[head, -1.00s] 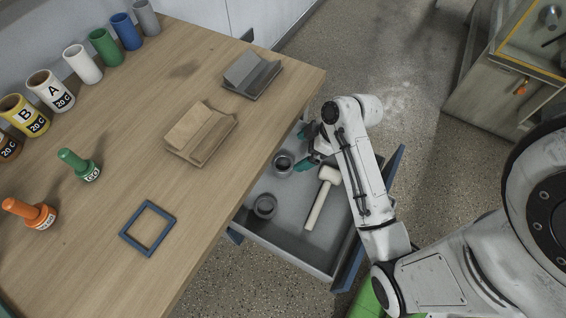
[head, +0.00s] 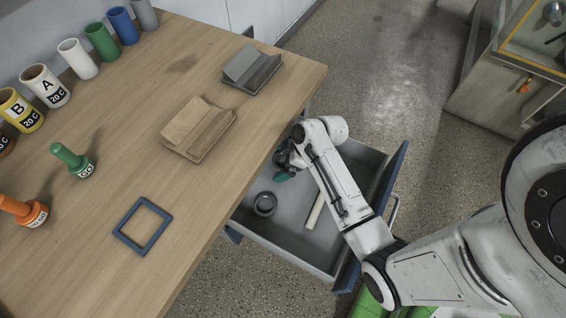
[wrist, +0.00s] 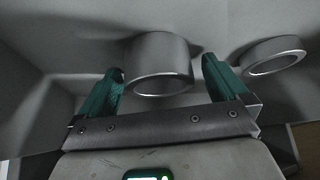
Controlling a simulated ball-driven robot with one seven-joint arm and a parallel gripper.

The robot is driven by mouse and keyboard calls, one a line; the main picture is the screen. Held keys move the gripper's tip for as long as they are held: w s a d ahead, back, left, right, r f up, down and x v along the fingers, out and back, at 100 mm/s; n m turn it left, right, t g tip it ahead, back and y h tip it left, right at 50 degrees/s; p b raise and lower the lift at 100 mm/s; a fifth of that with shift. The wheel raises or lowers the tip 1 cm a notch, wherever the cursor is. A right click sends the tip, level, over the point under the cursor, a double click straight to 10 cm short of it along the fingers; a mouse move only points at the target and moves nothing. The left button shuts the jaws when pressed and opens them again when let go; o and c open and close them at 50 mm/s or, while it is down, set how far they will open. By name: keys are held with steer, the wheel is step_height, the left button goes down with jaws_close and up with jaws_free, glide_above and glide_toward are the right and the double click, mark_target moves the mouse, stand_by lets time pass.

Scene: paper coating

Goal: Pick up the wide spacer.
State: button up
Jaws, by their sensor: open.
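The wide spacer (wrist: 158,66) looks like the taller grey ring in the wrist view. It lies between the two teal fingers of my gripper (wrist: 163,74), with a gap on each side. In the head view my gripper (head: 285,173) is inside the open drawer and hides this ring. My gripper is open and holds nothing. A narrower grey ring (wrist: 273,56) lies to the right of the fingers in the wrist view. It also shows in the head view (head: 264,204), on the drawer floor.
The grey drawer (head: 290,240) stands open beside the wooden table. A mallet handle (head: 315,211) lies in it, partly behind my arm. On the table are a blue square frame (head: 127,239), a wooden block (head: 185,146), a grey block (head: 262,83) and several cylinders.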

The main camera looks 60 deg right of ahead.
steer(key=shift+c, duration=0.2)
steer(key=c, duration=1)
steer(key=shift+c, duration=0.3)
steer(key=shift+r, duration=0.2)
